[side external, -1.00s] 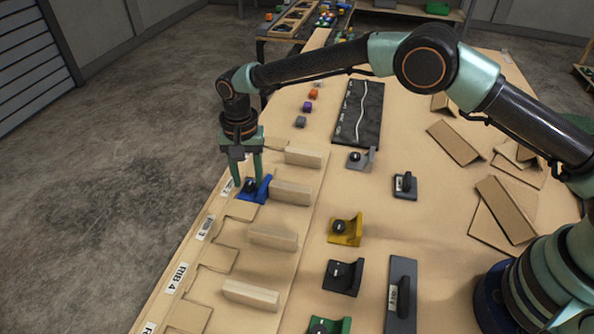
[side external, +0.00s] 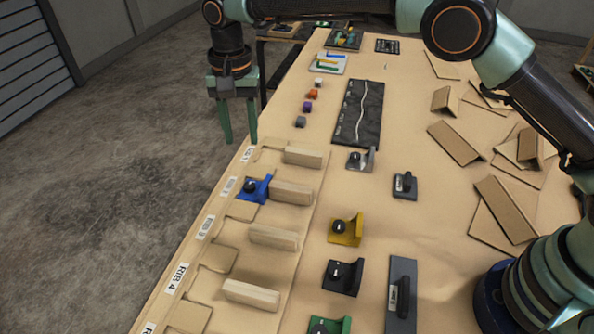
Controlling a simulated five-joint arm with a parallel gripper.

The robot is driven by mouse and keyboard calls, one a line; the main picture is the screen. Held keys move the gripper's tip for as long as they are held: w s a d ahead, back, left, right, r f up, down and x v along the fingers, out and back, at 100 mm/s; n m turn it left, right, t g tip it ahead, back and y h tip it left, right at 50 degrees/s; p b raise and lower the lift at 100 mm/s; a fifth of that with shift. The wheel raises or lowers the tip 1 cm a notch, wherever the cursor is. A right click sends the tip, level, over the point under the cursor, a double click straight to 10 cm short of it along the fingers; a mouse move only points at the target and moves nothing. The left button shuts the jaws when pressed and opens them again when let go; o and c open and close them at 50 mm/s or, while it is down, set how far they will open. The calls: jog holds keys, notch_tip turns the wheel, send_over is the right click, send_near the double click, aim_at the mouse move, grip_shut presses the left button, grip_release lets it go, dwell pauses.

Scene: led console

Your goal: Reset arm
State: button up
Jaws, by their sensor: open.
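My gripper (side external: 240,138) is open and empty in the side external view. Its two green fingers point down, apart from each other, above the left edge of the table near the far ribs. The blue bracket (side external: 254,190) with a black knob sits on the rib strip, against the left end of a wooden rib (side external: 291,193). My gripper is clear of it, higher up in the picture.
More wooden ribs, including one nearer me (side external: 250,294), line the table's left side. A yellow bracket (side external: 345,229), a black bracket (side external: 343,277), a green bracket (side external: 330,326) and a grey bracket (side external: 361,159) stand to their right. Cardboard pieces (side external: 506,208) lie at right.

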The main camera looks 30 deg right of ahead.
jog(key=shift+r, duration=0.15)
jog(key=s+d+r+n+t, duration=0.1)
jog(key=s+d+r+n, duration=0.15)
jog(key=d+r, duration=0.5)
jog(key=s+d+r+n+t, duration=0.1)
jog(key=s+d+r+t, duration=0.15)
jog(key=d+r, duration=0.5)
jog(key=s+d+f+n+t, duration=0.1)
jog(key=s+d+f, duration=0.1)
jog(key=s+d, duration=0.4)
jog(key=s+d+f+n+t, duration=0.1)
jog(key=s+d+f, duration=0.1)
jog(key=s+d, duration=0.5)
jog(key=s, duration=0.2)
jog(key=shift+s+d+f+n, duration=0.15)
jog(key=shift+s+f+n, duration=0.2)
jog(key=shift+s+f, duration=0.05)
